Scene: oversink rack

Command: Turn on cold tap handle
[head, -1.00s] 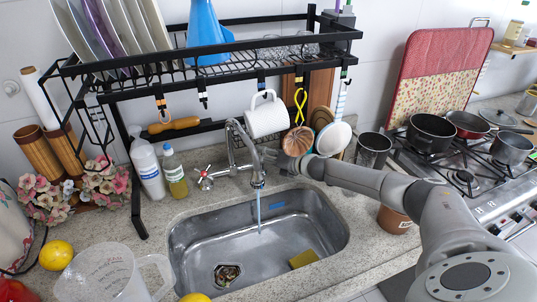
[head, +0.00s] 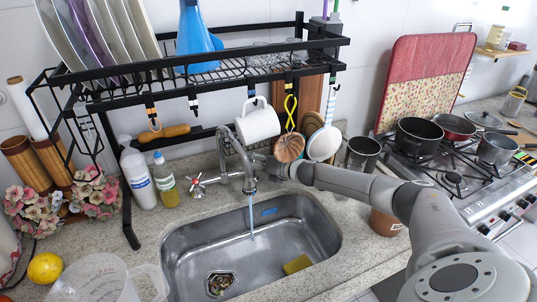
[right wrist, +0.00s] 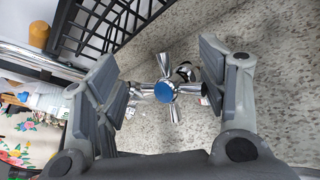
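The cold tap handle (right wrist: 164,92) is a chrome cross with a blue cap, seen in the right wrist view. My right gripper (right wrist: 160,72) is open, with its two fingers on either side of this handle; I cannot tell whether they touch it. In the head view, the right gripper (head: 268,168) is just right of the chrome faucet (head: 240,165), and the cold handle is hidden there. A thin stream of water (head: 251,212) falls from the spout into the sink. The other cross handle (head: 197,187) is left of the faucet. My left gripper is out of view.
The steel sink (head: 185,255) holds a yellow sponge (head: 297,265). A black dish rack (head: 215,67) stands over it, with a white mug (head: 258,124) and utensils hanging close above my gripper. Bottles (head: 138,178) stand at left; a dark cup (head: 362,154) and stove are at right.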

